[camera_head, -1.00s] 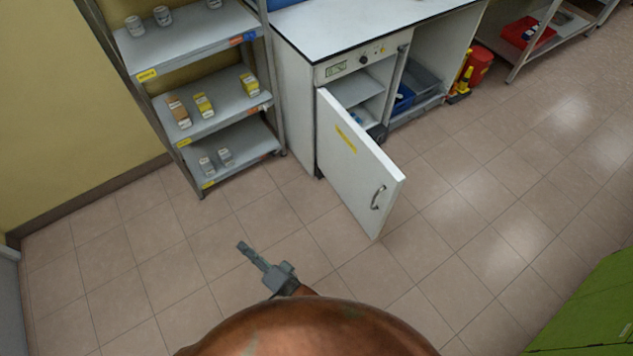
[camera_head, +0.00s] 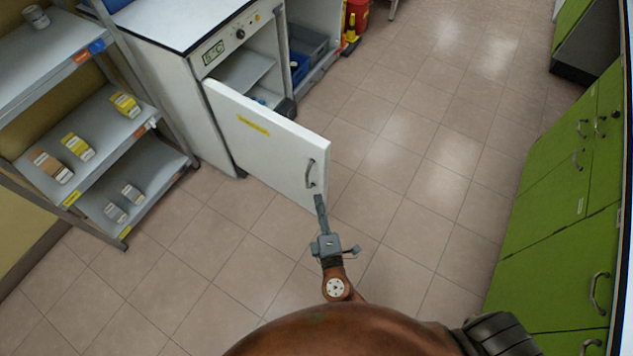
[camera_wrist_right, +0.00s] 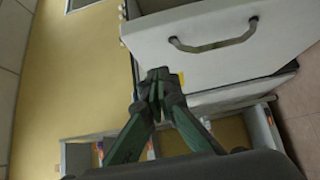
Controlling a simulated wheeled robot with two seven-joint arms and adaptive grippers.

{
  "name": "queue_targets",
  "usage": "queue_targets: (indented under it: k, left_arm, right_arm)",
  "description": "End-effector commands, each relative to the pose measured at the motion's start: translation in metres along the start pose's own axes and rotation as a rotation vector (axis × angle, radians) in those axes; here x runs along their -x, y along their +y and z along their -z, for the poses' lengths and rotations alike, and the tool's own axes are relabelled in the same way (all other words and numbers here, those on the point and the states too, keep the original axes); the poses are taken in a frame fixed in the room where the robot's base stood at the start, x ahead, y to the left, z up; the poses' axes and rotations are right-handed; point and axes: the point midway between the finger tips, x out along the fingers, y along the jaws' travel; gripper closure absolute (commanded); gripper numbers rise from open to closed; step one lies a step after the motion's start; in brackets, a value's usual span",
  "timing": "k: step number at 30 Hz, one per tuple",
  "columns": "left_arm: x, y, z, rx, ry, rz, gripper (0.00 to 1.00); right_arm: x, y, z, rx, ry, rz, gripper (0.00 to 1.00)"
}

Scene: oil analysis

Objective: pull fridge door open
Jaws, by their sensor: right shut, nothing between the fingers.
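The white fridge door (camera_head: 268,142) stands ajar in the head view, swung out from the fridge body (camera_head: 180,75). Its grey handle (camera_head: 311,173) is near the door's free edge. My right gripper (camera_head: 319,199) is shut and empty, its tips close below the handle in the head view. In the right wrist view the gripper (camera_wrist_right: 158,78) is in front of the door (camera_wrist_right: 205,75), and the handle (camera_wrist_right: 213,47) is up and to the right of the tips, apart from them. Whether the fingers touch the door is unclear. My left gripper is not in view.
A shelf rack (camera_head: 100,128) with several small boxes stands left of the fridge. Green cabinets (camera_head: 553,240) line the right side. A red container (camera_head: 356,16) stands at the back. The tiled floor (camera_head: 410,150) between is clear.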

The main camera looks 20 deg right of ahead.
Motion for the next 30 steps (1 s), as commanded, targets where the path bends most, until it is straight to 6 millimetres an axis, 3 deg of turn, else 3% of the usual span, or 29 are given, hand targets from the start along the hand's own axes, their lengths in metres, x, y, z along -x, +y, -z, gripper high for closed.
queue_targets:
  k: [15, 21, 30]
  left_arm:
    - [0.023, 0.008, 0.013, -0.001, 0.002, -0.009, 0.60]
    - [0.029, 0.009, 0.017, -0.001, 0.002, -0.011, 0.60]
    - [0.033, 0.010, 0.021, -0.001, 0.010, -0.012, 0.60]
  right_arm:
    - [-0.097, 0.000, 0.003, -0.007, 0.003, 0.001, 1.00]
    - [-0.115, -0.001, -0.019, -0.004, 0.002, 0.001, 1.00]
    - [-0.122, 0.000, -0.027, -0.006, 0.003, 0.001, 1.00]
